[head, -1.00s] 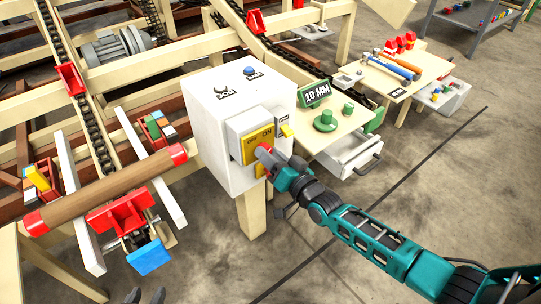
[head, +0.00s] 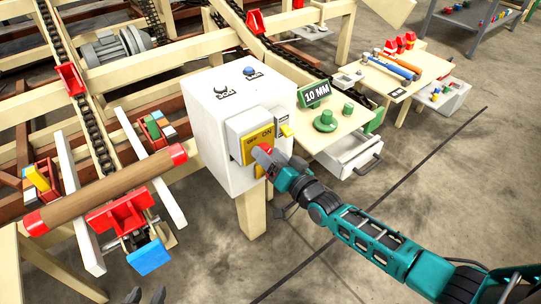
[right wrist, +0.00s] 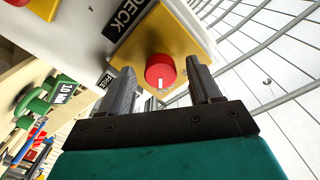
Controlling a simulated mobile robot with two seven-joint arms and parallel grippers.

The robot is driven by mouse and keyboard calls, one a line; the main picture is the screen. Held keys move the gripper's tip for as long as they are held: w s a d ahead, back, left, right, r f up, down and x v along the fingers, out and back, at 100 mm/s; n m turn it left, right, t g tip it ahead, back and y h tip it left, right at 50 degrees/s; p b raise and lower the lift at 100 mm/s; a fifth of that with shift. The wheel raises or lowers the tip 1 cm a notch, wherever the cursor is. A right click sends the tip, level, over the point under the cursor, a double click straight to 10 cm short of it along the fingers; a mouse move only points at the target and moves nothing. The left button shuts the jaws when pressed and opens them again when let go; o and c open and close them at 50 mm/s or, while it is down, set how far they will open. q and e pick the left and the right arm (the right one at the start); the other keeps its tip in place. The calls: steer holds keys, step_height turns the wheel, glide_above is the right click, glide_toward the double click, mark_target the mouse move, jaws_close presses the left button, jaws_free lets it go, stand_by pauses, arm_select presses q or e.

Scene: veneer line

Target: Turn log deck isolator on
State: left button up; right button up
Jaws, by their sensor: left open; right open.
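My right gripper (head: 264,157) is at the knob. In the right wrist view its open fingers (right wrist: 163,84) stand on either side of the knob, with gaps visible. Only the dark fingertips of my left gripper (head: 146,296) show at the bottom edge, apart and empty.
A yellow switch (head: 287,130) is right of the isolator. A table with a green 10 MM sign (head: 315,94) stands to the right. A log (head: 105,193) lies at the left.

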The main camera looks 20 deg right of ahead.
arm_select(q)
steer(key=shift+s+a+r+y+p, duration=0.2)
steer(key=shift+a+r+y+p, duration=0.2)
steer(key=shift+p, duration=0.4)
arm_select(e)
steer(key=v, duration=1.3)
arm_select(q)
steer(key=shift+f, duration=0.1)
steer(key=shift+r+p, duration=0.85)
steer(key=shift+p, duration=0.05)
arm_select(e)
steer(key=s+a+f+n+g+h, duration=0.1)
steer(key=s+f+n+g+h, duration=0.1)
steer(key=s, duration=0.3)
steer(key=s+a+f+n+g+h, duration=0.2)
steer(key=s+f+n+g, duration=0.1)
steer(key=s, duration=0.3)
steer(key=shift+n+g, duration=0.3)
steer(key=shift+g, duration=0.3)
steer(key=shift+f, duration=0.1)
